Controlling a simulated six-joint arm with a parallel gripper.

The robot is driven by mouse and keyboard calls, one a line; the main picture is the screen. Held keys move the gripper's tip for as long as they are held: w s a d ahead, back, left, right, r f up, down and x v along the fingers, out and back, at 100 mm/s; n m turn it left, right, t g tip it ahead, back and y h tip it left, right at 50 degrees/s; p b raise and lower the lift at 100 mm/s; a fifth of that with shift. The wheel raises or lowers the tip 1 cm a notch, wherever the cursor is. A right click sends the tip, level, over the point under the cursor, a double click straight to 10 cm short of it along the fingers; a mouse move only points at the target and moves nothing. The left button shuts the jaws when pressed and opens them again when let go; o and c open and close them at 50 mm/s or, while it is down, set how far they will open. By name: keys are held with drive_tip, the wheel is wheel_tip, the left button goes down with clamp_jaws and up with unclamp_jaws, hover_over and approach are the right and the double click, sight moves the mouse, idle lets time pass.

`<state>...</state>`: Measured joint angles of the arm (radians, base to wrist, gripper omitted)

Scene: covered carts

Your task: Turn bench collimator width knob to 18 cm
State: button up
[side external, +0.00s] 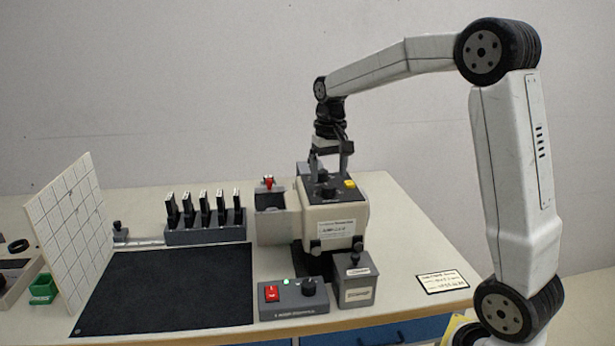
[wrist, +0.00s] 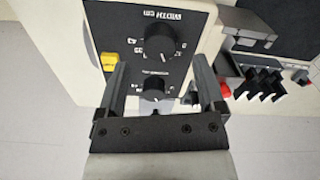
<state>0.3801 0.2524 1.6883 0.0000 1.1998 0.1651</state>
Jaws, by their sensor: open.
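The collimator head (side external: 335,212) is a cream box with a dark top panel, on the bench. In the wrist view its panel (wrist: 130,62) carries two black knobs. The width knob (wrist: 161,44) is the larger, upper one, beside an upside-down "WIDTH CM" label; its exact setting is too small to read. A smaller knob (wrist: 154,88) lies below it, with an unreadable label. My gripper (side external: 329,172) is open and points down above the panel. In the wrist view its fingers (wrist: 159,72) lie either side of the smaller knob; I cannot tell whether they touch anything.
A yellow button (side external: 350,184) is on the panel beside the knobs. A rack (side external: 205,236) with several upright black pieces stands to the left. A control box (side external: 294,301) with a red switch and a grey box (side external: 354,283) stand in front. A black mat (side external: 170,285) lies bare.

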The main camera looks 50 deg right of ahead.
sight(328, 186)
drive_tip(key=shift+r, duration=2)
drive_tip(key=w+a+f+n+t, duration=0.2)
drive_tip(key=a+f+n, duration=0.3)
drive_tip(key=a, duration=0.6)
drive_tip(key=s+a+f, duration=0.2)
drive_tip(key=s+f, duration=0.5)
drive_tip(key=s+a+f+n, duration=0.1)
drive_tip(key=s+a+f, duration=0.2)
drive_tip(key=s+f, duration=0.4)
drive_tip(key=shift+s+t, duration=0.25)
drive_tip(key=shift+t, duration=0.05)
drive_tip(key=shift+a, duration=0.1)
